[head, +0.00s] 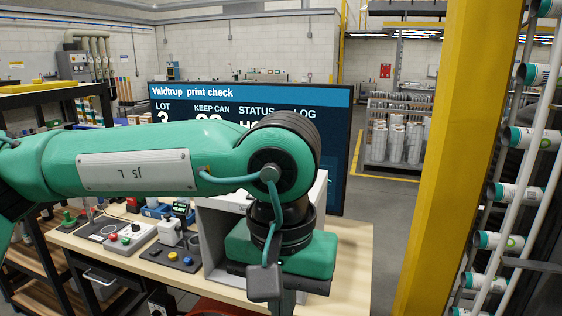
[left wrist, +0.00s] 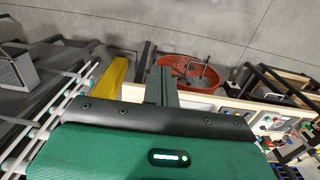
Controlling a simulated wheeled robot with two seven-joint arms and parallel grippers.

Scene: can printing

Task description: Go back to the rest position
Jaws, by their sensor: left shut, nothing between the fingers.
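My left arm crosses the head view from the left, with its forearm level and its wrist pointing down over the right part of the workbench (head: 345,255). My left gripper (head: 286,298) hangs below the wrist, partly hidden by a dark box on the wrist and cut by the frame's bottom edge. In the left wrist view the left gripper's fingers (left wrist: 160,86) are together with nothing between them. They stick out past the green gripper body, and the bench edge and floor lie beyond. My right gripper is not in view.
A print check screen (head: 335,140) stands behind my arm, partly covered. A control box (head: 131,238) and small devices sit on the bench. A yellow post (head: 445,150) and a can rack (head: 490,240) stand at the right. A red round tub (left wrist: 190,72) lies beyond the fingers.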

